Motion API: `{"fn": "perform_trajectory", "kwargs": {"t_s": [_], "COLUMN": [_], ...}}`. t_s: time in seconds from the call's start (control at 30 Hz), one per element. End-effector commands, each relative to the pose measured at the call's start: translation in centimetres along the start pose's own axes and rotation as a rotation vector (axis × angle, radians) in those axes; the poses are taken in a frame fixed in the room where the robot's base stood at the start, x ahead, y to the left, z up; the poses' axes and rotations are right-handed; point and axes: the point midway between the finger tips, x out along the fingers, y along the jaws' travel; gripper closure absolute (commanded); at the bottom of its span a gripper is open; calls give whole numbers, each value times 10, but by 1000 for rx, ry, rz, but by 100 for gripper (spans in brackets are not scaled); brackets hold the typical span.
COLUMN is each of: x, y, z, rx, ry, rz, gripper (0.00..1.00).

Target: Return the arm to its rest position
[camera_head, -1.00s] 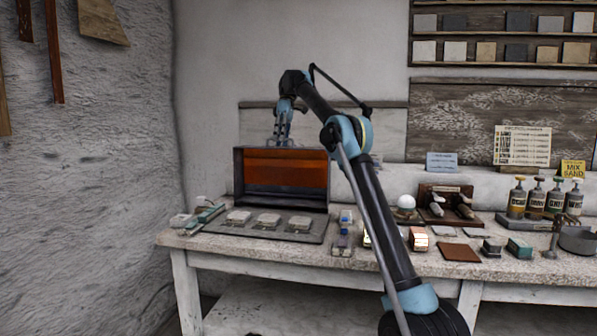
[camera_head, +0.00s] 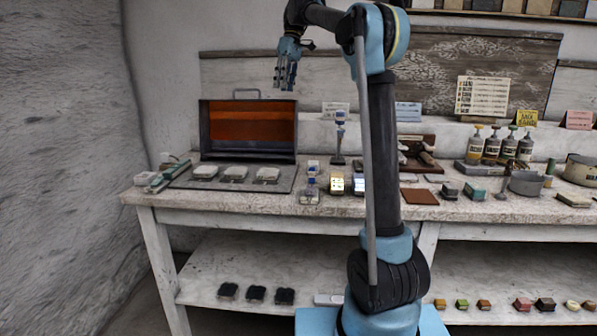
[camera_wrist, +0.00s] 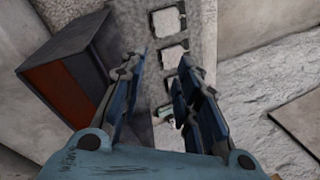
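My gripper (camera_head: 285,84) hangs fingers-down above the workbench (camera_head: 340,206), higher than the open dark case (camera_head: 203,130) with its orange-brown inside. Nothing shows between the fingers. In the wrist view my gripper (camera_wrist: 160,75) has its two blue fingers apart with an empty gap. My arm stands nearly upright at the front of the bench, its upper part bent over to the left toward the gripper. It hides part of the bench top behind it.
Small blocks, bottles (camera_head: 491,147) and a metal pot (camera_head: 526,183) stand to the right. A lower shelf (camera_head: 250,262) holds several small pieces. The air around the gripper is clear.

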Motion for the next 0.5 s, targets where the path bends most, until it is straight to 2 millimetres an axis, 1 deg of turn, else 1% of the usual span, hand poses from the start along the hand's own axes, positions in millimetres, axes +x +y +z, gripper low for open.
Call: {"fn": "perform_trajectory", "kwargs": {"t_s": [0.03, 0.27, 0.5], "x": [3, 22, 54], "y": [-2, -8, -18], "z": [15, 74, 136], "rx": [27, 154, 286], "ry": [5, 31, 60], "rz": [10, 62, 115], "gripper": [70, 70, 70]}}
